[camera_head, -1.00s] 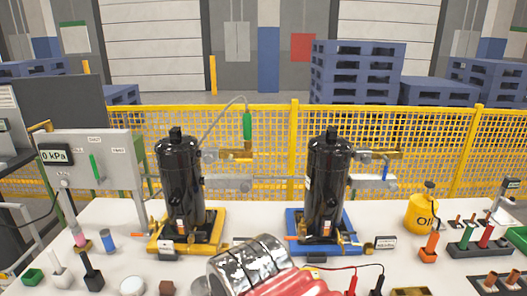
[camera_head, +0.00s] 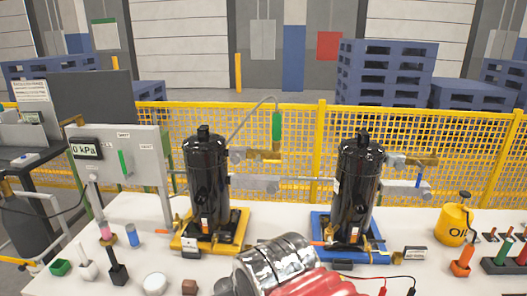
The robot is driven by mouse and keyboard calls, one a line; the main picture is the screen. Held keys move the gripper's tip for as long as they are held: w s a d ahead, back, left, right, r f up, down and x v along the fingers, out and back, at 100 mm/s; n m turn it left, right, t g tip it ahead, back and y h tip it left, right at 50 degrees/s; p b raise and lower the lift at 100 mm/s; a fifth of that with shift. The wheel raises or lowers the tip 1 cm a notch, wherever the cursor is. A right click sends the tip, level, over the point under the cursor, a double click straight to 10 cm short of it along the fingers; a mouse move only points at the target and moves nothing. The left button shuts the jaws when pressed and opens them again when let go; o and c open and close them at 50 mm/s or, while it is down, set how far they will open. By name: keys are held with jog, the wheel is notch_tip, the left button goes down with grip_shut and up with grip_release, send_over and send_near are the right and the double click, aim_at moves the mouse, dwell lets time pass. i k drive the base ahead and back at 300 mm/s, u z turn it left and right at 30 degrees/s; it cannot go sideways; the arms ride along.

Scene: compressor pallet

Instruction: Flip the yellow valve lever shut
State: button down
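Two black compressors stand upright on the white table, the left one (camera_head: 207,180) on a yellow base (camera_head: 190,243) and the right one (camera_head: 356,190) on a blue base (camera_head: 322,219). A green lever (camera_head: 277,126) stands upright on the pipework between the compressors, and a blue one (camera_head: 419,181) is at the right. My gripper's fingers are not visible; only a silver and red part of my arm shows at the bottom.
A panel (camera_head: 145,149) with a gauge reading 0 kPa and a green lever (camera_head: 124,162) stands at left. A yellow oil can (camera_head: 453,226) and several small tools are at right. Small blocks and a white disc (camera_head: 155,284) lie front left. Yellow mesh fencing (camera_head: 450,130) runs behind.

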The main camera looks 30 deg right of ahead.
aim_at(258, 160)
jog(key=i, duration=0.9)
jog(key=z, duration=0.05)
